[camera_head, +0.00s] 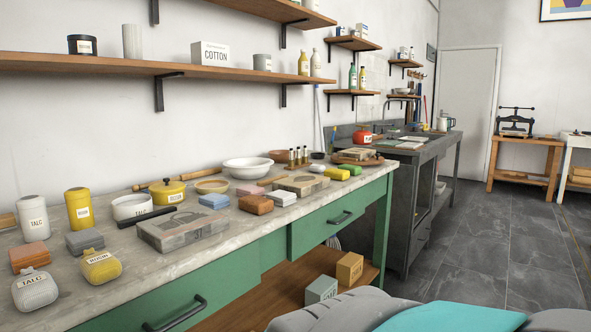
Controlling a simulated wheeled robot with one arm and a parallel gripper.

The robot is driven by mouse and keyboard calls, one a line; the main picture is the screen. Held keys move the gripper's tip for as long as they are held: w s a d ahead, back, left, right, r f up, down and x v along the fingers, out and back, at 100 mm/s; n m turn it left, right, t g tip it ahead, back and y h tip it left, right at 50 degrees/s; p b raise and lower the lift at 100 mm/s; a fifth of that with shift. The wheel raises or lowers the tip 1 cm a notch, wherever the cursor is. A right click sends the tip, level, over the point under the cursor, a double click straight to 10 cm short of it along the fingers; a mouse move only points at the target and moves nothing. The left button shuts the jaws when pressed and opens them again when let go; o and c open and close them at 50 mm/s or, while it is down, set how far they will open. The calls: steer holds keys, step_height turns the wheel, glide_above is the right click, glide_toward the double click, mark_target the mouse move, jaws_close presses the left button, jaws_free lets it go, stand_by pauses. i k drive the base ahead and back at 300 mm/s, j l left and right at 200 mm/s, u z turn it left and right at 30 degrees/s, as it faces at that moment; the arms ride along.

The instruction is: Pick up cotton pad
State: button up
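No thing is clearly marked as a cotton pad. A white box labelled "COTTON" (210,54) stands on the long wall shelf. On the counter's near left lie a pale pad-like pouch labelled "TALC" (35,291) and a yellow one (101,267) whose label is hard to read. Small soft-looking blocks lie about: grey (84,242), orange (30,256), pale blue (214,201), brown (256,204) and white (282,197). I cannot tell whether one of these is the pad. My gripper is not in view.
The marble-topped counter (185,262) with green drawers is crowded with a white "TALC" can (33,219), a yellow can (79,208), a grey slab (183,228), bowls and a wooden roller. A grey sink unit (409,190) stands beyond. The tiled floor (500,245) at right is clear.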

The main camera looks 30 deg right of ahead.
mark_target(315, 168)
steer(key=z, duration=0.95)
steer(key=u, duration=1.3)
steer(key=l+z, duration=0.1)
steer(key=z, duration=1.15)
